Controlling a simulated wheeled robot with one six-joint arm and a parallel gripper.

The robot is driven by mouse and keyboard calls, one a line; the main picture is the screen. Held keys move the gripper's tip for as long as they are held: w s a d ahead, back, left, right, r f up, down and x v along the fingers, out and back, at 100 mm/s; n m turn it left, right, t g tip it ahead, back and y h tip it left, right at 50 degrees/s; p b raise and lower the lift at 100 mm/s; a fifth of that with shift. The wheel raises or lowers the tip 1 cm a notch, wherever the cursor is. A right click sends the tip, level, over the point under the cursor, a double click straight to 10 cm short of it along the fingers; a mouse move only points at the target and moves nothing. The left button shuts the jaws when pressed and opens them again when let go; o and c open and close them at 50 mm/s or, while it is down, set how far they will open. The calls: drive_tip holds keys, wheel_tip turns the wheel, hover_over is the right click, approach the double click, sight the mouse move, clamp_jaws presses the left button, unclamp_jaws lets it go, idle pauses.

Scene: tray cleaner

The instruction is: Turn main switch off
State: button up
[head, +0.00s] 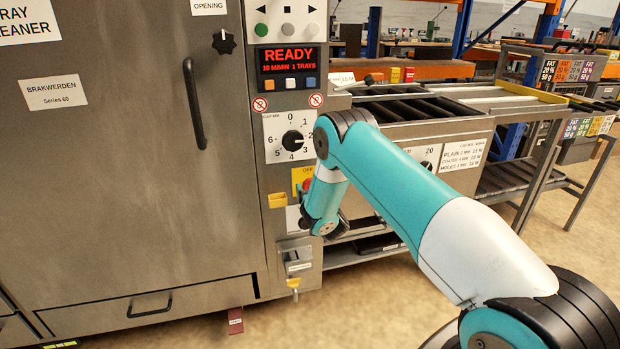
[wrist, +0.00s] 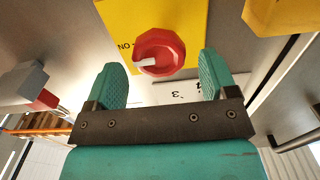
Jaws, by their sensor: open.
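The main switch is a red round knob (wrist: 160,52) on a yellow plate (wrist: 190,18) in the wrist view. Its white pointer points left, toward the lettering "ON", which appears upside down. My gripper (wrist: 163,66) is open, with one teal finger on each side below the knob. It holds nothing, and I cannot tell whether the fingers touch the knob. In the head view, the yellow switch plate (head: 298,174) reads "OFF" at its top, and my arm partly hides the red knob. My gripper fingers are hidden there behind my wrist.
A dial (head: 292,141) and a lit "READY" display (head: 288,59) sit above the switch. A yellow block (head: 277,200) sticks out at the plate's lower left. The cleaner's door handle (head: 194,104) is farther left; a conveyor (head: 430,105) lies to the right.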

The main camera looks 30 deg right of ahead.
drive_tip(key=shift+p+x, duration=0.3)
drive_tip(key=shift+x, duration=1.05)
drive_tip(key=c, duration=0.9)
